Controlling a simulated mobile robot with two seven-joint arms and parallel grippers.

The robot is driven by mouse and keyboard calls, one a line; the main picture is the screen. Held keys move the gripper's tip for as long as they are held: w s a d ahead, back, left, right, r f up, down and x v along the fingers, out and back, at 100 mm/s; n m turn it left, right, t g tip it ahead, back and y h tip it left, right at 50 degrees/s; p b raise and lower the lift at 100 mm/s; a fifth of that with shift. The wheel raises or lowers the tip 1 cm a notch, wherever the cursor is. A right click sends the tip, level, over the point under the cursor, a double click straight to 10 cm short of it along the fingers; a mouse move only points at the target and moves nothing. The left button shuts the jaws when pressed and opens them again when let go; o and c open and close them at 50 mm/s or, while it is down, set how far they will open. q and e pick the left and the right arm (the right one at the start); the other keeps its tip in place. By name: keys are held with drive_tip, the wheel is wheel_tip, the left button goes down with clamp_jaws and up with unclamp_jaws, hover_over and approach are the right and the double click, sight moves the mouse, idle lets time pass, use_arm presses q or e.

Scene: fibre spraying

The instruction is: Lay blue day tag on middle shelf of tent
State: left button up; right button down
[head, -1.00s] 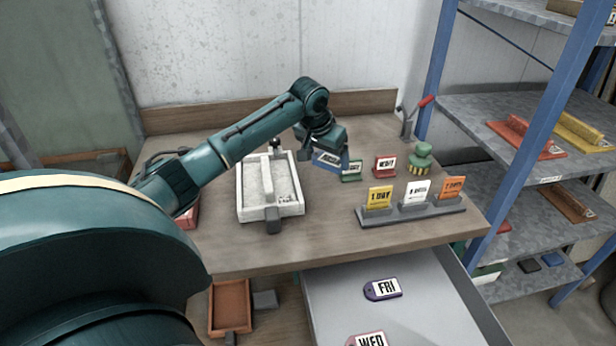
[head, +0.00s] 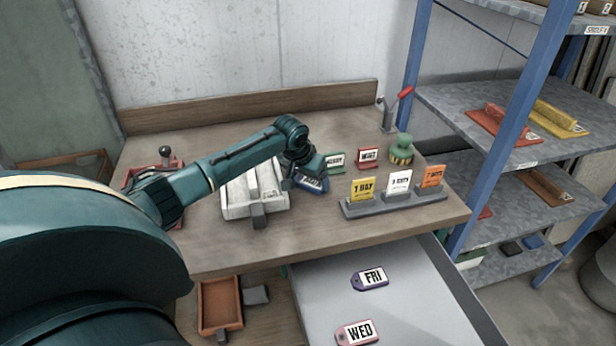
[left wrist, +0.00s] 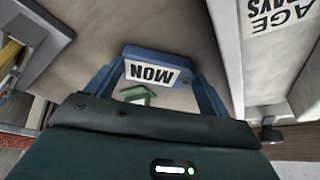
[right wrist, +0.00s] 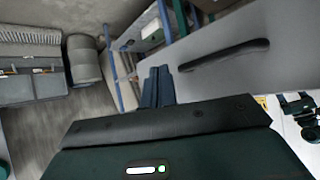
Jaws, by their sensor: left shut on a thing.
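The blue day tag (head: 312,184), marked MON in the left wrist view (left wrist: 157,70), is between the fingers of my left gripper (head: 309,176). In the left wrist view the shut fingers (left wrist: 155,85) hold it from both sides. In the head view it is over the workbench, right of the white box; its height above the bench is hard to tell. My right gripper (right wrist: 158,86) shows only in the right wrist view, fingers together and empty. A blue-post rack (head: 515,120) with grey shelves stands at the right; I cannot tell whether it is the tent.
A tag holder (head: 395,202) with yellow, white and orange cards stands at the bench's front right. Green (head: 335,163) and red (head: 369,158) tags stand behind. The open drawer (head: 410,280) holds the FRI and WED tags. Red and yellow trowels lie on the rack.

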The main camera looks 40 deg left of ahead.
use_arm(q)
drive_tip(key=o, duration=0.9)
